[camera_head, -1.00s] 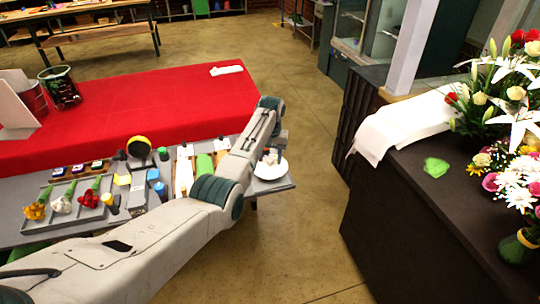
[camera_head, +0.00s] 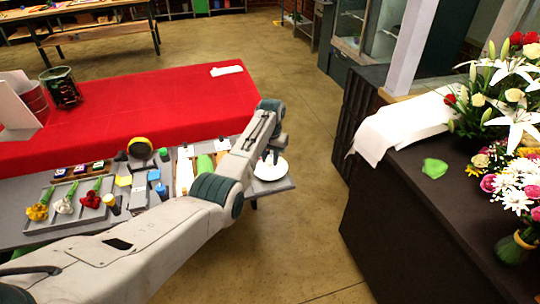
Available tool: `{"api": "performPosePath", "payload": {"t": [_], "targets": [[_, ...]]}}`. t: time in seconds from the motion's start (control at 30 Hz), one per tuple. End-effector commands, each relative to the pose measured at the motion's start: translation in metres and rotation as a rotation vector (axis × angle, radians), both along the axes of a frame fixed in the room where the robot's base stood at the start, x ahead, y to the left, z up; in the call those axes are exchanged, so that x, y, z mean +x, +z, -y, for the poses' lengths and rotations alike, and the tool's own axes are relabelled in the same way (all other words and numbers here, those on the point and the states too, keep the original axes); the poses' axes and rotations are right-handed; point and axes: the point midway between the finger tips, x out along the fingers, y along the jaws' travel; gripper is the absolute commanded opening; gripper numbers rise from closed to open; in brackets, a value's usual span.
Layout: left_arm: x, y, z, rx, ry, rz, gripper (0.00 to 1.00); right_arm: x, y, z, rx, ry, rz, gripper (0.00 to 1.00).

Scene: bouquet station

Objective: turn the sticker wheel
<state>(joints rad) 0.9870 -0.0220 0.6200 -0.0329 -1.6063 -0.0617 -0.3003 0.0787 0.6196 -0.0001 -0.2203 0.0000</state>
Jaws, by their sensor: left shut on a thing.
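The sticker wheel (camera_head: 279,171) is a white round disc at the right end of the grey bench. My left arm reaches across the bench from the lower left. My left gripper (camera_head: 271,158) points down over the wheel, with its dark fingers shut on a small part of it. The forearm and wrist hide the wheel's left side, and the exact grip is too small to see clearly. My right gripper is not in view.
A red-covered table (camera_head: 150,95) lies behind. A dark counter (camera_head: 420,225) with bouquets stands right, across open floor.

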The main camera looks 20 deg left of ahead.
Motion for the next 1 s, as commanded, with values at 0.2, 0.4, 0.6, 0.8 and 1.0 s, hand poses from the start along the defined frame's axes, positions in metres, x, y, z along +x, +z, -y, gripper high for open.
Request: {"api": "performPosePath", "payload": {"t": [0.2, 0.4, 0.6, 0.8, 1.0], "targets": [[0.0, 0.004, 0.0, 0.0, -0.199, 0.0, 0.04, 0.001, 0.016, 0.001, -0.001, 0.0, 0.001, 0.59], [0.0, 0.003, -0.001, 0.001, -0.39, 0.0, 0.04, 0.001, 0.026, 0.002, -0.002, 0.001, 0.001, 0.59], [0.0, 0.003, -0.001, 0.001, -0.58, 0.0, 0.04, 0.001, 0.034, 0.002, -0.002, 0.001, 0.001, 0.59], [0.0, 0.003, -0.001, 0.0, -0.769, 0.002, 0.04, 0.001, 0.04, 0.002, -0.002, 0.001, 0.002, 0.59], [0.0, 0.003, -0.001, 0.0, -0.957, 0.002, 0.04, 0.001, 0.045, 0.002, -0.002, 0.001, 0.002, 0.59]]}}
